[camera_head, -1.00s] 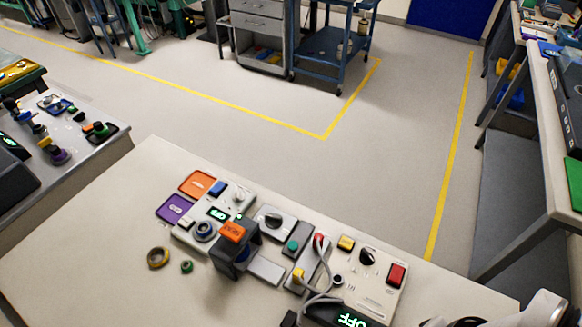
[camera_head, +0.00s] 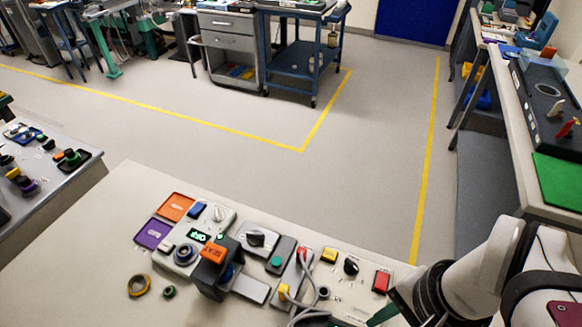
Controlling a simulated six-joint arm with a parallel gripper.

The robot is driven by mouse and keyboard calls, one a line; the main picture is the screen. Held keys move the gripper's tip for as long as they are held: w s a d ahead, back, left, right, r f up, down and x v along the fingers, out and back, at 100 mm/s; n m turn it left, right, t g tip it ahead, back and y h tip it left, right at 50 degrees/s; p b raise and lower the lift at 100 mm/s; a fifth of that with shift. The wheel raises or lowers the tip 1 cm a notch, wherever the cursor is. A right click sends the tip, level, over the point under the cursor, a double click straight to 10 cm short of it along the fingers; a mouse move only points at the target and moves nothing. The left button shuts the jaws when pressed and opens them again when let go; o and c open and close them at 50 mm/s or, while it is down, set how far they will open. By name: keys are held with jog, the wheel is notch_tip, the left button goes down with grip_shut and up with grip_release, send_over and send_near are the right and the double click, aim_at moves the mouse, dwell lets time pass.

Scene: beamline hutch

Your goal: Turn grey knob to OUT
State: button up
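A pale grey knob (camera_head: 219,213) sits on a light control box at the back left of the table. A darker knob (camera_head: 256,238) sits on a grey box to its right. A black knob (camera_head: 351,266) sits on a pale panel further right. Any OUT marking is too small to read, so I cannot tell which way a knob is set against it. My gripper (camera_head: 385,313) is at the lower right, partly cut off by the frame's bottom edge, right of the panels and apart from the grey knobs. Its finger opening cannot be made out.
An orange-topped dark bracket (camera_head: 212,252) stands in front of the boxes. A grey cable (camera_head: 304,290) loops near a red plug. A red button (camera_head: 381,281) lies close to my gripper. The table's front left is clear.

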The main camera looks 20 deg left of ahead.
jog(key=shift+o, duration=0.6)
jog(key=w+a+m, duration=0.1)
jog(key=w+a, duration=0.4)
jog(key=w, duration=0.2)
jog(key=shift+w+r+m+y, duration=0.2)
jog(key=shift+r+m+y, duration=0.1)
jog(key=shift+r+m, duration=0.1)
jog(key=m+g+y, duration=0.1)
jog(key=m+y, duration=0.1)
jog(key=m, duration=0.4)
send_over(257, 234)
jog(key=w+d, duration=0.2)
jog(key=d, duration=0.4)
notch_tip(257, 234, down, 8)
jog(key=shift+h, duration=0.3)
jog(key=x, duration=1.3)
jog(key=shift+s+a+f, duration=0.15)
jog(key=shift+s+f, duration=0.05)
jog(key=shift+f, duration=0.05)
jog(key=shift+a+f, duration=0.3)
jog(key=shift+f, duration=0.3)
grip_shut()
